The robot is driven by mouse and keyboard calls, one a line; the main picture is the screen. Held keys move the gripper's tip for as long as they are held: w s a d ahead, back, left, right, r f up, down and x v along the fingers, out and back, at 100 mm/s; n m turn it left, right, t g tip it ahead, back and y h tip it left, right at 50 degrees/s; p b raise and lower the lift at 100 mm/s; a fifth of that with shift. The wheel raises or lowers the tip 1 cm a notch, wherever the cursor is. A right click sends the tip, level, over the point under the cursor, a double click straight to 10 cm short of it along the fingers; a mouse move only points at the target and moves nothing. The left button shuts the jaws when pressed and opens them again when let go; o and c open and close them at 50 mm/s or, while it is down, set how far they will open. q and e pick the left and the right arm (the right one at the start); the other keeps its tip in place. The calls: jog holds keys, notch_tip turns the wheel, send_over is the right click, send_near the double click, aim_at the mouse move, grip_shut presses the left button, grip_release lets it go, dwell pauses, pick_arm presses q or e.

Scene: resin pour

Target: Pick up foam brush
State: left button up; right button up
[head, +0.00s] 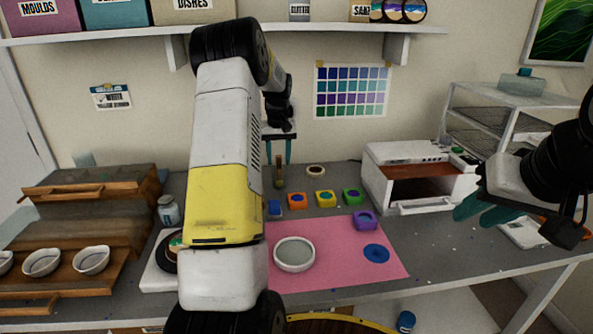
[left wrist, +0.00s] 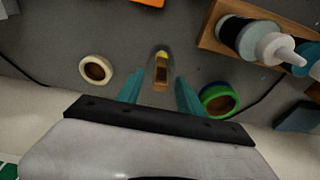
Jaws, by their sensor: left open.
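The foam brush (head: 279,173) shows in the head view as a narrow upright brown and yellowish piece near the back of the grey worktop. In the left wrist view the brush (left wrist: 161,76) lies between my teal fingertips, with a gap on each side. My left gripper (head: 277,150) is open, pointing down above the brush; its fingers also show in the left wrist view (left wrist: 160,92). I cannot tell what holds the brush up. My right gripper (head: 484,209) is off to the right, above the worktop, and its finger gap is unclear.
A pink mat (head: 325,278) carries a round grey dish (head: 294,254). Several small coloured pots, such as the orange one (head: 297,201), stand behind it. A white ring-shaped roll (left wrist: 96,70) and a green-blue one (left wrist: 219,100) flank the brush. A white oven-like box (head: 405,152) stands right.

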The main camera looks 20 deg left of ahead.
pick_arm(q)
grip_shut()
jog(key=shift+r, duration=0.1)
dwell(0.3)
